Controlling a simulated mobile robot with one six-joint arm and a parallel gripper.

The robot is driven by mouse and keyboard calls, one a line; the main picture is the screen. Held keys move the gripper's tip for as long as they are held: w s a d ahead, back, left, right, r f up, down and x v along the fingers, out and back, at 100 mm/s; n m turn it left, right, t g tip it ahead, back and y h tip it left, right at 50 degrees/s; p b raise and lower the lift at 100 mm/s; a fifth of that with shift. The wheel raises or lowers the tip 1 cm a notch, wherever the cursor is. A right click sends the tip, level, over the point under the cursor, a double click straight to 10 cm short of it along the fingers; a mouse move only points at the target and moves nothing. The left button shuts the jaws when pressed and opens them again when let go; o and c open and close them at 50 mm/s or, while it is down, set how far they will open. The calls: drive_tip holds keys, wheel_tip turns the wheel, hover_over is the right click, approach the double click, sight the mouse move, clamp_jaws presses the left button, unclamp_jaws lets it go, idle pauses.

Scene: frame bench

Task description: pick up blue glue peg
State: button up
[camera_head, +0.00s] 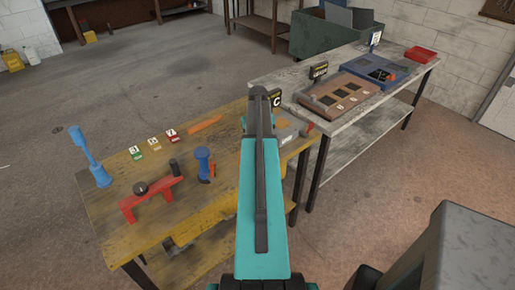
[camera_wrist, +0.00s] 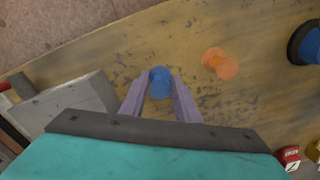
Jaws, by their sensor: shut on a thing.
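In the wrist view the blue glue peg (camera_wrist: 160,88) is seen nearly end-on between the two purple fingers of my gripper (camera_wrist: 160,79). The fingers are shut on it, one on each side. The worn yellow workbench top (camera_wrist: 125,52) lies behind the peg; whether the peg touches it I cannot tell. In the head view my teal arm hides the gripper and the blue peg. An orange peg (camera_wrist: 220,64) stands just right of the gripper in the wrist view.
A grey box (camera_wrist: 72,103) lies left of the gripper. The yellow bench also holds a red frame (camera_head: 150,197), a blue stand (camera_head: 203,160), a tall blue tool (camera_head: 88,155) and small numbered blocks (camera_head: 154,143). A second bench (camera_head: 355,115) at right carries trays.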

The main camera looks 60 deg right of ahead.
drive_tip(key=shift+r, duration=0.15)
drive_tip(key=shift+r+b, duration=0.8)
drive_tip(key=shift+r, duration=0.5)
drive_tip(key=shift+s+r, duration=0.15)
drive_tip(key=shift+r, duration=0.1)
drive_tip(key=s+a+r+b, duration=0.1)
drive_tip(key=s+a+b, duration=0.3)
drive_tip(key=s+a, duration=0.4)
drive_tip(key=shift+s+r+b, duration=0.3)
drive_tip(key=shift+s, duration=2.4)
drive_tip(key=shift+a, duration=0.1)
drive_tip(key=shift+w, duration=0.1)
